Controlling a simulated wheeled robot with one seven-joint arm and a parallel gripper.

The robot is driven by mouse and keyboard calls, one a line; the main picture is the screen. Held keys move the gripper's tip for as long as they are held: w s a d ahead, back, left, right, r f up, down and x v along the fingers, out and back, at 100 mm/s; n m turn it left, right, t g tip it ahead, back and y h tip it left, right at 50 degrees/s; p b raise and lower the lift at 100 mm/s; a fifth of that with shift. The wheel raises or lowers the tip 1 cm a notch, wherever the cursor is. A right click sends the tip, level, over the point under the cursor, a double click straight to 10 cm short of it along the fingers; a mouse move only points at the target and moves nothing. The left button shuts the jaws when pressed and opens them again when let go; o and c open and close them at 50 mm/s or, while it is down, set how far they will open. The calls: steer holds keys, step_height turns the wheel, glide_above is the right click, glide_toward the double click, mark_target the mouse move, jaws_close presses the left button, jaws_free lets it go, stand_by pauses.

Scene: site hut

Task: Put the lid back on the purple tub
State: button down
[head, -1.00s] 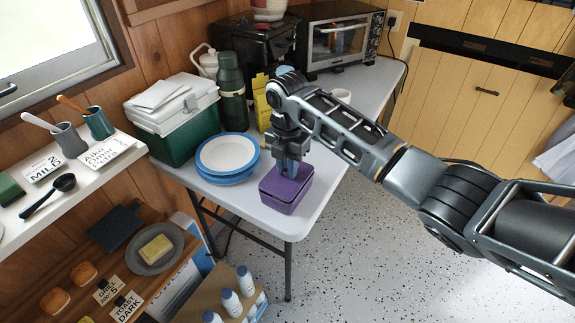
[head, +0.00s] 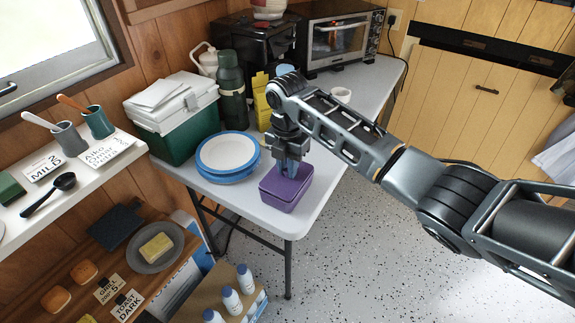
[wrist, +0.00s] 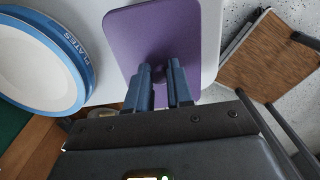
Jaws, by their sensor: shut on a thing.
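The purple tub (head: 287,197) stands on the white table near its front corner. Its purple lid (head: 301,172) lies over the tub's top in the head view; whether it is fully seated I cannot tell. In the wrist view the lid (wrist: 160,32) is a flat rounded rectangle with a knob mostly hidden by the fingers. My gripper (head: 289,172) points down over the tub and is shut on the lid at its middle; the fingers also show in the wrist view (wrist: 161,88).
A stack of blue-rimmed plates (head: 228,152) stands close to the left of the tub. Behind are a green cooler (head: 170,140), a green flask (head: 232,90) and a yellow packet (head: 262,105). The table (head: 325,180) is clear to the tub's right.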

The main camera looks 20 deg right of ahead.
steer(key=c, duration=0.9)
jaws_free()
steer(key=shift+o, duration=0.3)
steer(key=o, duration=0.4)
steer(key=shift+r+p, duration=3.1)
steer(key=shift+r, duration=0.4)
